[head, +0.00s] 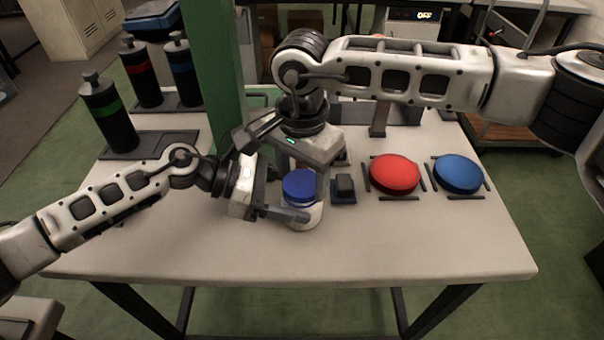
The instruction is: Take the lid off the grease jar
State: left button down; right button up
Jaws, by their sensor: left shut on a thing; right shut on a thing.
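The grease jar (304,219) is a white round jar standing on the table's middle. Its blue lid (299,184) sits at the top of the jar; I cannot tell whether there is a gap between them. My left gripper (287,207) comes from the left and is shut on the jar body, with one dark finger across its front. My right gripper (300,170) reaches in from above and behind and is shut on the lid. Its fingertips are mostly hidden behind the lid and its own body.
A small dark block (344,188) stands just right of the jar. A red disc (394,174) and a blue disc (458,174) lie inside corner markers further right. A green post (212,75) rises behind left, near several bottles (108,110). The table's front is clear.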

aim_at(302, 183)
jog(key=shift+r, duration=0.9)
jog(key=shift+r, duration=2)
pick_arm(q)
jog(key=shift+c, duration=1.2)
grip_release()
